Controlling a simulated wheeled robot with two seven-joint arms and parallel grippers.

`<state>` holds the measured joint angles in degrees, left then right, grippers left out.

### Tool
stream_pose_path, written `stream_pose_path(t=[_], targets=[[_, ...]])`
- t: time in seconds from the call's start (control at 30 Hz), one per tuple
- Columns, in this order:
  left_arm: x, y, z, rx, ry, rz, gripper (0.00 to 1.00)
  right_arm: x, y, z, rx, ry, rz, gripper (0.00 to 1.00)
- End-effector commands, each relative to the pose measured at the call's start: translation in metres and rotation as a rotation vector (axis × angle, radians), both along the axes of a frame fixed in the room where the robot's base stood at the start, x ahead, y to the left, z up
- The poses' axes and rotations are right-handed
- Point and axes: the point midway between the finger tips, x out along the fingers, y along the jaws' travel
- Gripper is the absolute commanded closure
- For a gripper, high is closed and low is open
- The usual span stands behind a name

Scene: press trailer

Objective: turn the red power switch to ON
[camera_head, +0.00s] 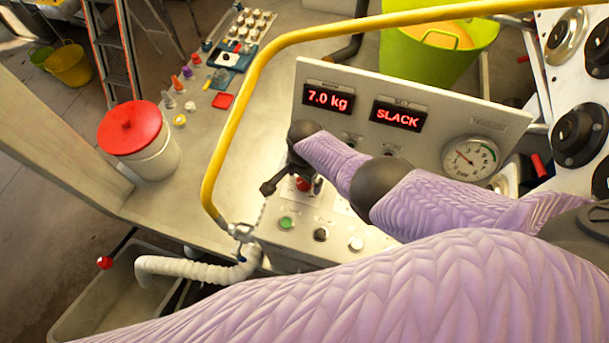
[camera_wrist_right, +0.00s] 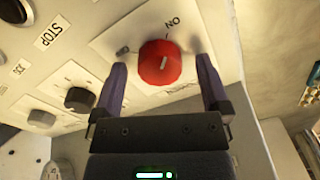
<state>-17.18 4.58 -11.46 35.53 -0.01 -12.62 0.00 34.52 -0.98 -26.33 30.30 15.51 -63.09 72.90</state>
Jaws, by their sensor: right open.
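The red power switch (camera_wrist_right: 160,63) is a round red knob on a pale plate in the right wrist view, with a short light mark on its face. My right gripper (camera_wrist_right: 163,76) is open, with one finger on each side of the knob and visible gaps between. My left gripper is not seen.
Green (camera_head: 286,223), black (camera_head: 320,234) and white (camera_head: 355,243) buttons sit on the panel close to the gripper. A yellow rail (camera_head: 262,75) arches around the panel's left side. Displays read 7.0 kg and SLACK. A red-lidded tub (camera_head: 140,140) stands at left.

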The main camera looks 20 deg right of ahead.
Motion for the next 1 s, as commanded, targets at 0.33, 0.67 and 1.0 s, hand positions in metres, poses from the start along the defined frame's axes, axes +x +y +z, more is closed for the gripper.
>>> stream_pose_path(t=[0.33, 0.67, 1.0], targets=[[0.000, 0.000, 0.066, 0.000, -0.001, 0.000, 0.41, 0.000, 0.000, 0.084, 0.000, -0.002, -0.001, 0.04], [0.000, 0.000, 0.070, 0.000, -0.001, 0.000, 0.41, 0.000, 0.000, 0.098, -0.001, -0.001, -0.001, 0.04], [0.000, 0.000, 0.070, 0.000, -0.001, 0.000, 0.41, 0.000, 0.000, 0.098, -0.001, -0.001, -0.001, 0.04]])
